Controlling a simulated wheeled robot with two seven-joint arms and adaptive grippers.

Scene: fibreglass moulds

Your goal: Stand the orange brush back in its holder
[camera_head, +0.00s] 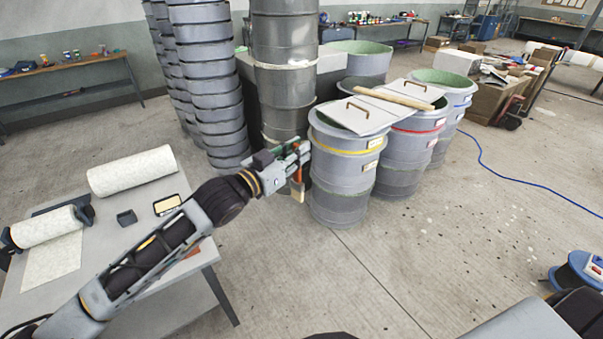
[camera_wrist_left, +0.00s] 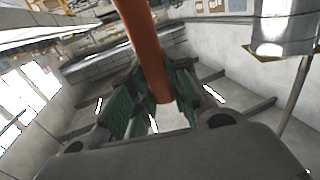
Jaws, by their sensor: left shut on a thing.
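My left gripper (camera_head: 300,153) is shut on the orange brush (camera_head: 298,176), in front of the drums. The brush hangs roughly upright, with its pale end down, in the air beyond the right end of the table. In the left wrist view the orange handle (camera_wrist_left: 148,45) runs between the green finger pads of my gripper (camera_wrist_left: 155,85). A small dark open box (camera_head: 127,217), perhaps the holder, stands on the table to the left, well away from the brush. My right gripper is not in view.
The pale table (camera_head: 185,285) at left carries a white roll (camera_head: 132,170), a second roll on a stand (camera_head: 45,226) and a yellow-and-black item (camera_head: 167,204). A yellow-banded drum (camera_head: 345,165) stands close by the gripper. Open floor lies to the right, crossed by a blue hose.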

